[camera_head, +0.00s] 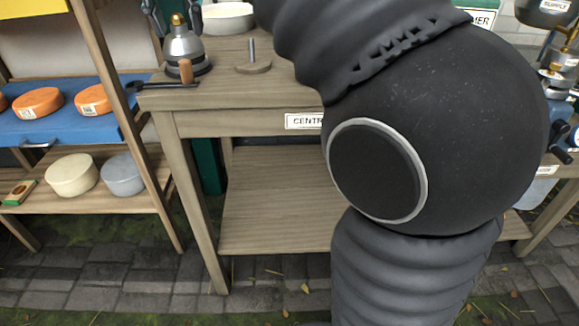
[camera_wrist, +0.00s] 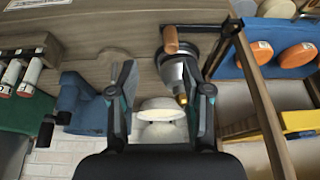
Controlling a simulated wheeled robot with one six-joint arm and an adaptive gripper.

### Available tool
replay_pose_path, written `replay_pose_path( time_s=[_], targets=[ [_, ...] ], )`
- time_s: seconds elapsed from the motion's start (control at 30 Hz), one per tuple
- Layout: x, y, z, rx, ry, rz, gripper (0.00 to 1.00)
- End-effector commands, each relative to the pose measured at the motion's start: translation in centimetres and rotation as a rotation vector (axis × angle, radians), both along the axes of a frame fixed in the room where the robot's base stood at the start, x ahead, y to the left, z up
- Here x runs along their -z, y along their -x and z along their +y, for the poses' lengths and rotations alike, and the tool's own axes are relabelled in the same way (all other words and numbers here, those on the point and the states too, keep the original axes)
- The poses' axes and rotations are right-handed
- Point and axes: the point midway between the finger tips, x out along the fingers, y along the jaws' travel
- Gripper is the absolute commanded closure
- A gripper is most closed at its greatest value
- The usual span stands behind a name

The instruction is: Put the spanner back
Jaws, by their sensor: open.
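I cannot pick out a spanner for certain in either view. A dark bar (camera_head: 160,85) with an upright wooden knob (camera_head: 186,70) lies at the bench's left end, its left end jutting past the edge. I cannot tell whether it is the spanner or a crank. In the wrist view the wooden knob (camera_wrist: 171,40) and dark bar (camera_wrist: 200,28) show beyond the fingertips. My gripper (camera_wrist: 160,72) is open, with nothing held between its fingers.
The bench (camera_head: 220,95) carries a metal pot (camera_head: 183,48), a white bowl (camera_head: 228,17) and a round wooden base with an upright pin (camera_head: 253,66). The bench's lower shelf (camera_head: 275,205) looks bare. A rack with a blue shelf (camera_head: 65,125) and orange cheeses (camera_head: 38,103) stands left.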

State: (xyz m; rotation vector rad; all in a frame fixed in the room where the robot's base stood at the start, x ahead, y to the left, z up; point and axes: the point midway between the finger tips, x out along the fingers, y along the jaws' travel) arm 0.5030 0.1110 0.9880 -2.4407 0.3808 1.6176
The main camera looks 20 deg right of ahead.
Motion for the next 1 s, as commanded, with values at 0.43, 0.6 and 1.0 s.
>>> replay_pose_path(
  time_s=[0.43, 0.6, 1.0],
  targets=[
    [11.7, 9.7, -7.7, -0.196, 0.009, -0.028, 0.51],
    [18.0, 14.2, -9.5, -0.253, 0.014, -0.051, 0.51],
    [28.4, 20.6, -11.1, -0.316, 0.030, -0.091, 0.51]
  ],
)
